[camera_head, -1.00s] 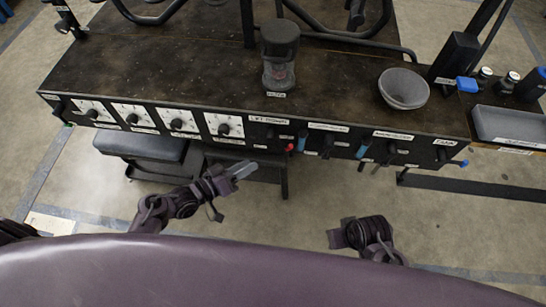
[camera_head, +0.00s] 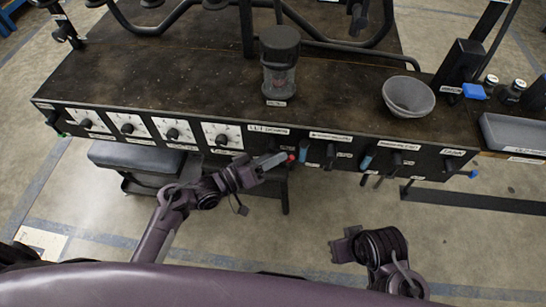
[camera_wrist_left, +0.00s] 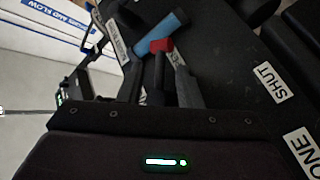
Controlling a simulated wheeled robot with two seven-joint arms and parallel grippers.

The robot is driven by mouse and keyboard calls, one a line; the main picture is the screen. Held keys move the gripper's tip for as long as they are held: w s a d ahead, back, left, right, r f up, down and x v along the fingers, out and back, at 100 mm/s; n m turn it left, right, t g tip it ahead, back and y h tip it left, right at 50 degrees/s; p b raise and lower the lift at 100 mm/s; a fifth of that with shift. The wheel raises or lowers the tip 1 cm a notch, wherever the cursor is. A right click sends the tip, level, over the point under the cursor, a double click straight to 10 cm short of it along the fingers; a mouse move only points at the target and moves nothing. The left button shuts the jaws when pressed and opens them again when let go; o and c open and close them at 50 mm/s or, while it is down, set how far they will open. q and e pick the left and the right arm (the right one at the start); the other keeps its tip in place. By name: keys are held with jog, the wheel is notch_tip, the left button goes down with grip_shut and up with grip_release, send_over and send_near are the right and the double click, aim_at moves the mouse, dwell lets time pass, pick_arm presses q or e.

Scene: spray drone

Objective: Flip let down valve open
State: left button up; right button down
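The let down valve has a red-tipped lever (camera_head: 291,157) on the front panel, under a white label that seems to read "LET DOWN" (camera_head: 268,129). My left gripper (camera_head: 273,161) is at the panel front, its fingertips close by the red tip on its left. In the left wrist view the red tip (camera_wrist_left: 161,46) shows on a dark stem between the two spread fingers (camera_wrist_left: 160,85); whether they touch it I cannot tell. My right gripper (camera_head: 343,247) hangs low in front of the panel, away from it; its fingers do not show clearly.
Several dial knobs (camera_head: 173,133) line the panel's left. A grey bowl (camera_head: 408,98) and dark clear-sided jar (camera_head: 280,72) are on top. A dark stool (camera_head: 135,158) is below.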

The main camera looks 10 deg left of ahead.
pick_arm(q)
grip_shut()
dwell(0.4)
jog(key=n+t, duration=0.1)
jog(key=n, duration=0.1)
jog(key=n+t+h+b, duration=0.1)
jog(key=t, duration=0.1)
jog(key=n+t+h+b, duration=0.1)
jog(key=n, duration=0.1)
jog(key=shift+d+r+n+t, duration=0.3)
jog(key=shift+d, duration=0.1)
pick_arm(e)
jog(key=a, duration=0.1)
jog(key=w+a+t+y, duration=0.1)
jog(key=shift+w+a+f, duration=0.1)
jog(key=shift+a+f, duration=0.1)
jog(key=shift+a, duration=0.15)
pick_arm(q)
jog(key=shift+h, duration=0.3)
pick_arm(e)
jog(key=shift+s+f, duration=0.15)
jog(key=shift+s, duration=0.05)
